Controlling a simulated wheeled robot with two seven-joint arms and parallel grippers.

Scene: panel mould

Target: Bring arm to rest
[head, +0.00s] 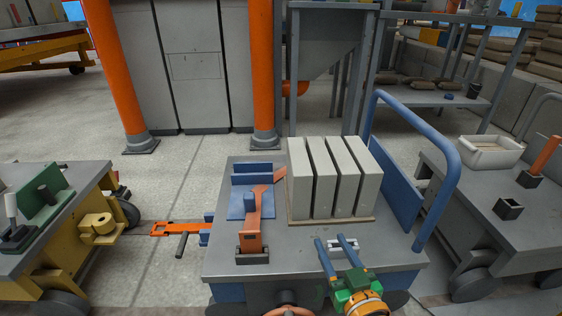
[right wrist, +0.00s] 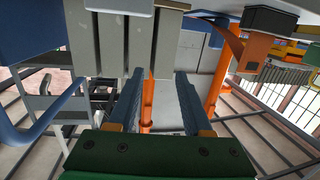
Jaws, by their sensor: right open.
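My right gripper (head: 337,245) is over the front right part of the grey cart top (head: 300,262) in the head view. Its two blue fingers are apart, with nothing between them. In the right wrist view the open fingers (right wrist: 158,100) show with a gap between them. Several upright light-grey panels (head: 335,175) stand side by side on a thin board on the cart, beyond my right gripper. The panels also show at the top of the right wrist view (right wrist: 110,45). My left gripper is not in view.
An orange clamp-like tool (head: 251,230) and a blue fixture (head: 250,200) are on the cart's left part. A blue handle (head: 445,165) rises at its right edge. A table with a white tray (head: 490,152) stands right, a yellow cart (head: 50,215) left. Floor shows between the carts.

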